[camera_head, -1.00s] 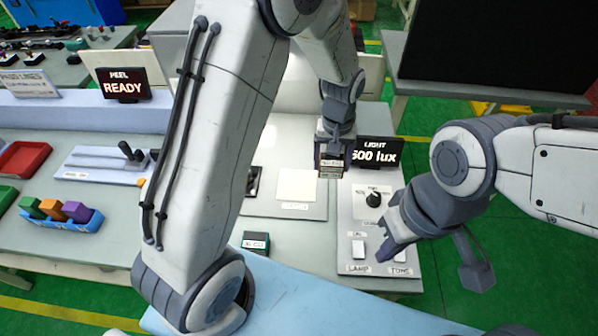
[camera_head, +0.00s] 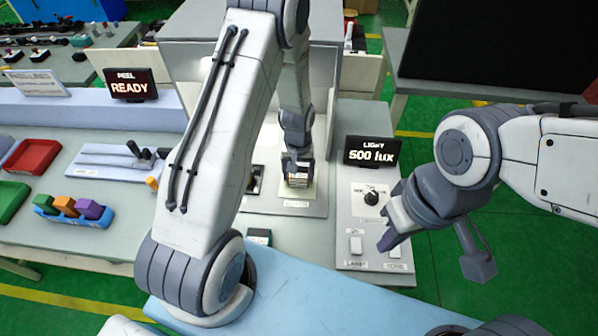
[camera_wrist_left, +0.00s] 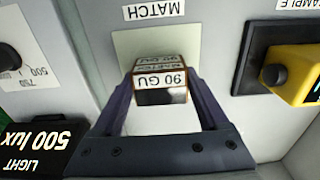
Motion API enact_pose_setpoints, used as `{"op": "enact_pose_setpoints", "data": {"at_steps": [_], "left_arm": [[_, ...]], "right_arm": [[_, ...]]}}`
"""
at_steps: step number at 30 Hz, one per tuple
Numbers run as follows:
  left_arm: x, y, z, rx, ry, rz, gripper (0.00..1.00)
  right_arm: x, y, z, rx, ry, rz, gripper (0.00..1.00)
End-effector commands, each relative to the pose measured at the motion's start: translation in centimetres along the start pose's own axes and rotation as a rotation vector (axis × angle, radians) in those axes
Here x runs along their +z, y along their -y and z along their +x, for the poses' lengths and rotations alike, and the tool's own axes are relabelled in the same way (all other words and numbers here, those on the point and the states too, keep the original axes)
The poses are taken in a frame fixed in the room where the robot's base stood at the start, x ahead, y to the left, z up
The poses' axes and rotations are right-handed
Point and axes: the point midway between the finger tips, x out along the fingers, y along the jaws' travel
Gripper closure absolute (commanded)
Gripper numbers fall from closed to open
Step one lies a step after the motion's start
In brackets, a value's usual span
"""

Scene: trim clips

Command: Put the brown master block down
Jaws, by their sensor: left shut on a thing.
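The brown master block (camera_wrist_left: 161,82) sits between my left gripper's fingers in the left wrist view, with a white label reading "90 GU" and a dark glossy face. My left gripper (camera_head: 298,176) is shut on it, over the pale square pad (camera_wrist_left: 130,42) marked "MATCH". Whether the block touches the pad I cannot tell.
The switch panel (camera_head: 375,215) with a black knob and white buttons is right of the pad; the "500 lux" display (camera_head: 371,152) stands behind it. Coloured blocks (camera_head: 75,207) sit in a blue tray farther left.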

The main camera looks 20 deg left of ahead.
Motion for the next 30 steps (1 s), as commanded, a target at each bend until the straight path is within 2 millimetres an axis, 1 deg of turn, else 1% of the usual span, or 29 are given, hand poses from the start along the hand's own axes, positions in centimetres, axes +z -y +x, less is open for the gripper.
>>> {"op": "enact_pose_setpoints", "data": {"at_steps": [5, 8, 9, 10, 11, 17, 21, 22, 26, 30], "left_arm": [[0.0, 0.0, 0.0, 0.0, -0.001, 0.0, 0.84], [0.0, 0.0, 0.4, 0.0, -0.001, 0.0, 0.84], [0.0, 0.0, 0.4, 0.0, 0.0, 0.0, 0.19], [0.0, -0.1, 0.3, 0.0, -0.001, 0.0, 0.08], [0.0, 0.0, 0.3, 0.0, 0.0, 0.0, 0.0], [0.0, 0.0, 0.3, 0.0, 0.0, 0.0, 0.0], [-0.1, -0.1, -0.3, 0.0, -0.001, 0.0, 0.0], [-0.1, -0.1, -0.4, 0.001, -0.003, 0.0, 0.0], [-0.2, -0.1, -2.1, 0.002, -0.006, 0.0, 0.0], [-0.2, -0.1, -4.8, 0.002, -0.008, 0.0, 0.0]], "right_arm": [[0.0, 0.0, 0.1, 0.0, 0.0, 0.0, 1.0], [0.0, 0.0, 0.4, 0.0, 0.0, 0.0, 1.0], [0.0, 0.0, 0.4, 0.0, 0.0, 0.0, 1.0], [0.0, 0.0, 0.3, 0.0, 0.0, 0.0, 1.0], [0.0, 0.0, 0.3, 0.0, 0.0, 0.0, 1.0], [0.0, 0.0, 0.3, 0.0, 0.0, 0.0, 1.0], [0.0, 0.0, -0.1, 0.0, 0.0, 0.0, 1.0], [0.0, 0.0, 0.2, 0.0, 0.0, 0.0, 1.0], [0.1, -0.1, 0.9, 0.0, 0.0, 0.001, 1.0], [0.1, -0.1, 1.7, 0.0, 0.0, 0.001, 1.0]]}}
